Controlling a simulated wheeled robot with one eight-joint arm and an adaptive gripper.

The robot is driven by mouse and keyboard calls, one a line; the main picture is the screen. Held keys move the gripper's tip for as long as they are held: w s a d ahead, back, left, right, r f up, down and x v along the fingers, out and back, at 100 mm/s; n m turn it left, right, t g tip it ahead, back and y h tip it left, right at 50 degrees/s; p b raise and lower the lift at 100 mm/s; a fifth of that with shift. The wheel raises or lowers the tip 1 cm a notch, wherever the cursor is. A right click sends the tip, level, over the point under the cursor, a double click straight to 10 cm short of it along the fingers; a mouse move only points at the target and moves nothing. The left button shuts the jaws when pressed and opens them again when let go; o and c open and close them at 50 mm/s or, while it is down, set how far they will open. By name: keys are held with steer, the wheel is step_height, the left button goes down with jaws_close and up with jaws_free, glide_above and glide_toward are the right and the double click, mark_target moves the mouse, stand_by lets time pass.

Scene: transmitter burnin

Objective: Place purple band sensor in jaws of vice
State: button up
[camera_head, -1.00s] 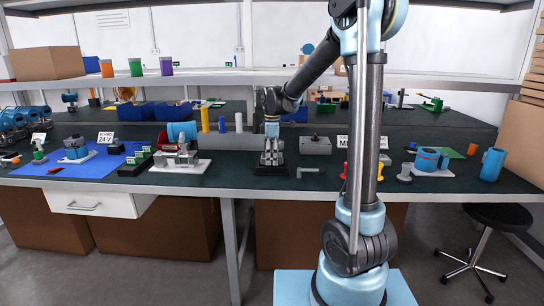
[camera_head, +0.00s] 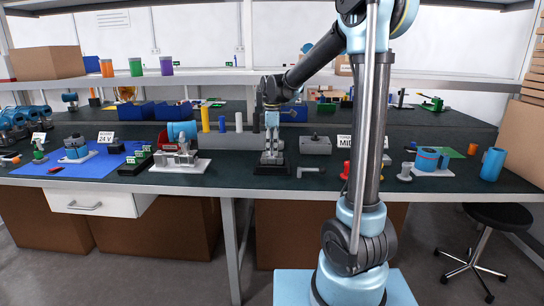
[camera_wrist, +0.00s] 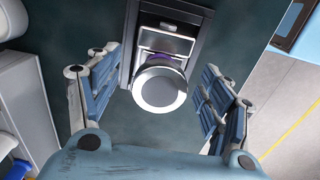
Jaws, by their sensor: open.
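The purple band sensor (camera_wrist: 159,88) shows in the wrist view as a light grey cylinder seen from its round end, with a thin strip of purple behind the rim. It sits at the near end of the dark-framed vice (camera_wrist: 127,45), against a silver block; whether both jaws touch it is hidden by the round end. My gripper (camera_wrist: 165,115) is open, with one finger on each side of the sensor and clear gaps between. In the head view my gripper (camera_head: 271,150) is above the dark vice base (camera_head: 272,169) near the bench front; the sensor is hard to make out there.
A white-based fixture (camera_head: 180,163) stands to the left. The bench's front edge is close by.

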step_height(320, 180, up, 8)
steer(key=shift+f, duration=0.25)
steer(key=shift+r, duration=0.15)
steer(key=shift+s+d+r, duration=0.1)
steer(key=shift+s+d, duration=0.2)
steer(key=shift+d, duration=0.05)
steer(key=s+d+f+m+t, duration=0.1)
steer(key=s+d+f+m, duration=0.3)
steer(key=s+d+m, duration=0.75)
steer(key=s+d+f+m, duration=0.3)
steer(key=s+f, duration=0.4)
steer(key=s, duration=0.3)
steer(key=s+d+f+m+t, duration=0.1)
steer(key=s+d+f+m, duration=0.2)
steer(key=s+d+f, duration=0.3)
steer(key=s+f, duration=0.1)
steer(key=s, duration=0.2)
steer(key=shift+s, duration=0.35)
